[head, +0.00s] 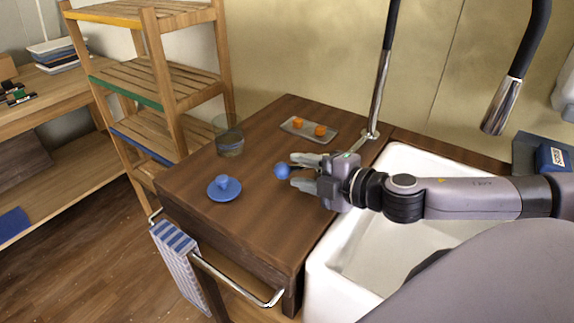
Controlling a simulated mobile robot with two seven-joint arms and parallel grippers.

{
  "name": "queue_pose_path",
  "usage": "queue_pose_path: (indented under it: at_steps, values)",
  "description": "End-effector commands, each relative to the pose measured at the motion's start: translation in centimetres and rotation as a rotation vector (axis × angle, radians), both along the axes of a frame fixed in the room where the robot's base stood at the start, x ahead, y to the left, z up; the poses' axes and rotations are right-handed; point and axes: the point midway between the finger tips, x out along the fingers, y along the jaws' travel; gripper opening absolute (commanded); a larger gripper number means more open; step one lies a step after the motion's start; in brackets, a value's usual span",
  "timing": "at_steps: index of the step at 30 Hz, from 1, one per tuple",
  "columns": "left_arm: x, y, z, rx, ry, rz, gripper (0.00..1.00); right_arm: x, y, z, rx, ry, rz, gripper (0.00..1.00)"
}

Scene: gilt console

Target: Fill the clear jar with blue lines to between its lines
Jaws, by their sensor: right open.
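The clear jar (229,142) stands upright near the back left edge of the wooden counter (262,221). Its lower part looks darker; I cannot make out the lines or be sure of the level. A blue lid-like disc with a knob (224,190) lies on the counter in front of the jar. My right gripper (291,171) reaches in from the right, low over the counter, with its fingers apart. A round blue ball (282,171) shows at its fingertips; I cannot tell whether they touch it. My left gripper is out of view.
A small tray (290,125) with two orange pieces (320,130) lies behind my right gripper. A white sink (342,249) is at the right, with a chrome pipe (379,92) behind and a black-hosed spout (502,106) above. A wooden shelf rack (165,80) stands left.

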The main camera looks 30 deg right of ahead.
Motion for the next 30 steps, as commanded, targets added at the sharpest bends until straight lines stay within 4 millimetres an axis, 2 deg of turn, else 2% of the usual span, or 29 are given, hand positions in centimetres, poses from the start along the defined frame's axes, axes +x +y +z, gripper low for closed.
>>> queue_pose_path:
  at_steps: [15, 28, 29, 30]
  values:
    - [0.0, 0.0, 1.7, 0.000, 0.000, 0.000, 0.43, 3.7, 1.0, -0.9, 0.001, 0.000, -0.003, 0.41]
    - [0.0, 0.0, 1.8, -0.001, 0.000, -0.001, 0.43, 4.1, 1.2, -1.1, -0.001, 0.001, -0.001, 0.41]
    - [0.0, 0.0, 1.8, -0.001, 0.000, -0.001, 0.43, 4.1, 1.2, -1.1, -0.001, 0.001, -0.001, 0.35]
    - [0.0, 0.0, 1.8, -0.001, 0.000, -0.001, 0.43, 4.1, 1.2, -1.1, -0.001, 0.001, -0.002, 0.22]
